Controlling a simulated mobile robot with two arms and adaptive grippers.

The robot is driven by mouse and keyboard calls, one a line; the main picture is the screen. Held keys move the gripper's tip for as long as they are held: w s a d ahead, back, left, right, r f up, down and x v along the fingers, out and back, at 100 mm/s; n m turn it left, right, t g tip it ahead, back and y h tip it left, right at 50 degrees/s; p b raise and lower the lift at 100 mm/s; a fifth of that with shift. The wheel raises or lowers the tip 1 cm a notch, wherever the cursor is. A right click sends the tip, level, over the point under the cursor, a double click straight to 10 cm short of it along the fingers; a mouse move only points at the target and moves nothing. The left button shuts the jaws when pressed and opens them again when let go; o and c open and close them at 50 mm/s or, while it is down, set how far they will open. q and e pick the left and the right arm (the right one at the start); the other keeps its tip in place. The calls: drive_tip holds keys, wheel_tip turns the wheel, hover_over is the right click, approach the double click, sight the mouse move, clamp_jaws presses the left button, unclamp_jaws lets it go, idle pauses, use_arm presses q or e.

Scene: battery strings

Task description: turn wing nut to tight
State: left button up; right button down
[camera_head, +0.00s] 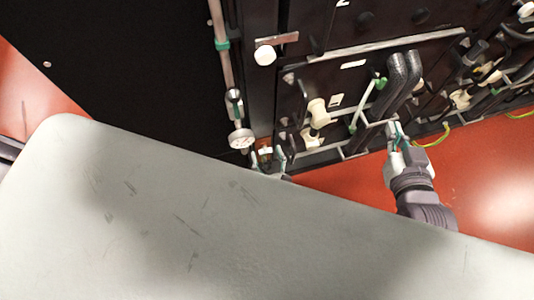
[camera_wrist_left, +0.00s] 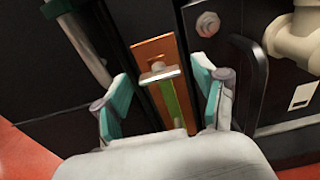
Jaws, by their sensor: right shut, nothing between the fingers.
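A small silver wing nut (camera_wrist_left: 158,74) sits on a copper plate (camera_wrist_left: 152,48) in the left wrist view, with a green strip below it. My left gripper (camera_wrist_left: 165,90) is open, its teal fingers on either side of the wing nut, with gaps to both sides. In the head view my left gripper (camera_head: 268,161) is at the foot of the black cabinet, partly hidden by my pale body; the wing nut is too small to make out there. My right gripper (camera_head: 396,130) is shut and empty, near the lower front of the battery rack.
The battery rack (camera_head: 330,75) carries pale pipe fittings (camera_head: 317,110) and thick black cables (camera_head: 403,80). A black handle (camera_wrist_left: 250,80) is close to my left gripper's right finger. Red floor lies below.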

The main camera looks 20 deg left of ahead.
use_arm(q)
drive_tip(key=shift+r, duration=0.1)
drive_tip(key=shift+r, duration=4.9)
